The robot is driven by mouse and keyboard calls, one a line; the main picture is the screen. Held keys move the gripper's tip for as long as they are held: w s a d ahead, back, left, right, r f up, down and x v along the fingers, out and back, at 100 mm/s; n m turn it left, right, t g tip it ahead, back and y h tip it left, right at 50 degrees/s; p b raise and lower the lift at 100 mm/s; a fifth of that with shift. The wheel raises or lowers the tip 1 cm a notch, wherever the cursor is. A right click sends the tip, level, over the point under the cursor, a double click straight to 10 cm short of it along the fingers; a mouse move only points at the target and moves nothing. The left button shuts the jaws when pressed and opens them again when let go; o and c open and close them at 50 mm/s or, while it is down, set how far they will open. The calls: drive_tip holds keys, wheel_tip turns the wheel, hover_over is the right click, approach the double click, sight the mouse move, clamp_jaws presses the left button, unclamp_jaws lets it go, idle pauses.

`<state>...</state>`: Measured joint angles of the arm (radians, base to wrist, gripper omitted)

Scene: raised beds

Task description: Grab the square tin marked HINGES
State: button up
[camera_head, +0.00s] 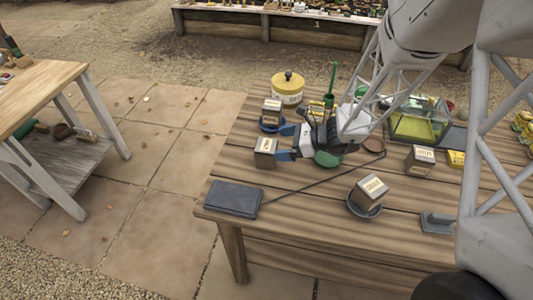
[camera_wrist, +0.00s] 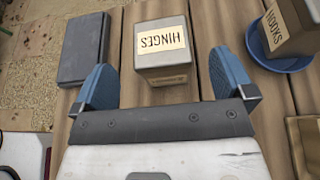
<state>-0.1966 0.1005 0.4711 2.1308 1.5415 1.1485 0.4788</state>
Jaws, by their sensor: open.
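The square tin marked HINGES (camera_wrist: 162,52) is grey with a cream label, upside down in the wrist view, and stands on the wooden table. In the head view it is the tin (camera_head: 265,152) just left of my gripper (camera_head: 287,143). My gripper (camera_wrist: 160,78) is open and empty, its two blue fingers spread wider than the tin. In the wrist view the tin lies ahead in the gap between them, with room on both sides. I cannot tell how far the fingertips reach beside it.
A HOOKS tin (camera_wrist: 291,27) stands on a blue saucer (camera_wrist: 284,62) close to the right finger. A dark flat slab (camera_wrist: 82,48) lies left of the HINGES tin. Other tins (camera_head: 420,160) (camera_head: 371,188), a yellow pot (camera_head: 287,91) and a glass box (camera_head: 418,127) crowd the table.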

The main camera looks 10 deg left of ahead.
sight(265, 144)
drive_tip(key=shift+a+f, duration=0.15)
drive_tip(key=shift+a, duration=0.25)
drive_tip(key=shift+a, duration=0.1)
drive_tip(key=shift+x, duration=2.5)
drive_tip(key=shift+c, duration=0.3)
drive_tip(key=c, duration=1.1)
drive_tip(key=shift+r, duration=0.25)
